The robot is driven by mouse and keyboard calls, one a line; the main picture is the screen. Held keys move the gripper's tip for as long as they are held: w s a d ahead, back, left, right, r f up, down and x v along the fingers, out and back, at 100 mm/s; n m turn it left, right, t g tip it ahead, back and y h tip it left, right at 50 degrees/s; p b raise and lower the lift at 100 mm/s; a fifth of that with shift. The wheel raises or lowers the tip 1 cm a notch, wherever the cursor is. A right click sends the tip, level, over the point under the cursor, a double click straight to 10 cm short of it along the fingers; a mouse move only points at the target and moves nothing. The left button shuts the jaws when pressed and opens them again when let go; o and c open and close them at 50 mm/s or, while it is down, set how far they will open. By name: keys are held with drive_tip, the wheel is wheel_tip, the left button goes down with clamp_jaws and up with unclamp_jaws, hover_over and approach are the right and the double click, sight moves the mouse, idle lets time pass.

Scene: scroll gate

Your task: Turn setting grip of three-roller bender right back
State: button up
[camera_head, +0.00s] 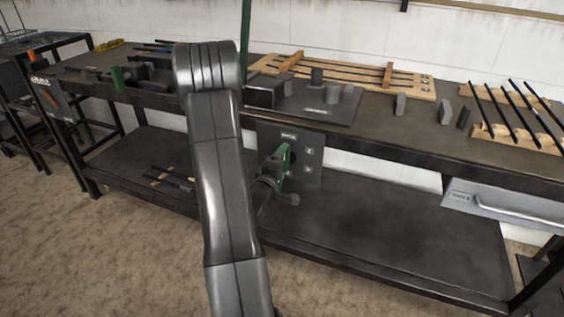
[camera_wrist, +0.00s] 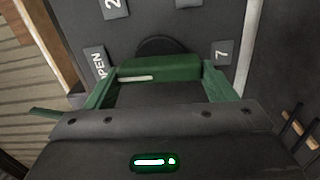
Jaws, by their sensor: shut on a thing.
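The setting grip (camera_wrist: 160,70) is a green bar with a pale line, on a dark round hub in front of a dark panel (camera_wrist: 175,18). The wrist view shows plates there reading "2", "7" and partly "PEN". My gripper (camera_wrist: 160,75) has green fingers, one on each side of the bar, and is shut on it. In the head view, my gripper (camera_head: 284,160) is at the panel (camera_head: 312,160) on the bench front; my arm and the fingers largely hide the grip there. A dark machine with upright blocks (camera_head: 318,100), apparently the bender, stands on the bench above.
The bench top (camera_head: 400,125) holds a wooden rack (camera_head: 420,88), small grey blocks (camera_head: 400,104) and dark rods on wooden supports (camera_head: 515,135). A drawer with a handle (camera_head: 510,205) is at the right. A lower shelf (camera_head: 390,225) lies below the panel.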

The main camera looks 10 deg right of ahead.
idle(0.3)
drive_tip(key=o, duration=1)
drive_tip(key=v, duration=1.3)
drive_tip(key=shift+s+a, duration=0.25)
drive_tip(key=shift+s, duration=0.1)
drive_tip(key=shift+w, duration=0.1)
drive_tip(key=x, duration=1.3)
drive_tip(key=shift+w+d, duration=0.25)
